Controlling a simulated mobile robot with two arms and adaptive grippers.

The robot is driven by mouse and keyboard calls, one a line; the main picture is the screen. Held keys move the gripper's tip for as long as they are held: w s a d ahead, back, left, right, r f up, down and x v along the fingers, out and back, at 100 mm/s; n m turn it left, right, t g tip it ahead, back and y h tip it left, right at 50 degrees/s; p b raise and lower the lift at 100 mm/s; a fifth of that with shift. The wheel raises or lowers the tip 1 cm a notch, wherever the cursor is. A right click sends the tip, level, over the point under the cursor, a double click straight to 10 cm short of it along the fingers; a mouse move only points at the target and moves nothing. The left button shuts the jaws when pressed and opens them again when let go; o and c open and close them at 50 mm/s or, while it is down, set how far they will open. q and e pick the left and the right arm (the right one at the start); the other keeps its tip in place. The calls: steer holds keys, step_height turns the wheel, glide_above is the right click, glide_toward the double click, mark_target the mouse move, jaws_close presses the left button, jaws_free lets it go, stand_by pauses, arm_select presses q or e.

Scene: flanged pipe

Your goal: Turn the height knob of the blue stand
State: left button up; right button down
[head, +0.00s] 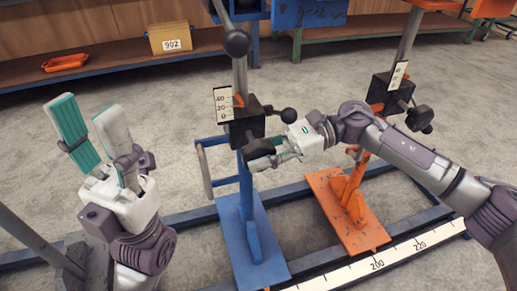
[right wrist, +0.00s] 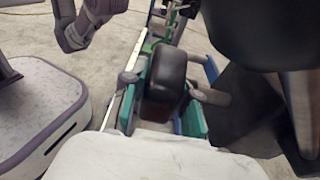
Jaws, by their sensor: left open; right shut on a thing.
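The blue stand (head: 246,240) stands upright on the floor rails in the middle of the head view. It carries a black clamp block (head: 246,126), a white scale (head: 223,104) marked 0, 20, 40, and a side handle with a black ball (head: 288,115). My right gripper (head: 264,160) reaches in from the right, just below the block. My left gripper (head: 88,112) is open and empty, fingers up, left of the stand.
An orange stand (head: 345,205) with its own block and scale stands to the right, behind my right forearm. A long white ruler (head: 385,259) lies along the front rail. A bench at the back holds a box marked 902 (head: 170,38) and an orange tray (head: 66,62).

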steer(key=shift+r+t+h+p, duration=0.3)
steer(key=shift+h+p, duration=0.35)
steer(key=shift+h, duration=0.15)
steer(key=shift+f, duration=0.3)
steer(key=c, duration=0.9)
jaws_free()
steer(key=shift+d, duration=0.1)
steer(key=v, duration=1.2)
steer(key=shift+r, duration=0.3)
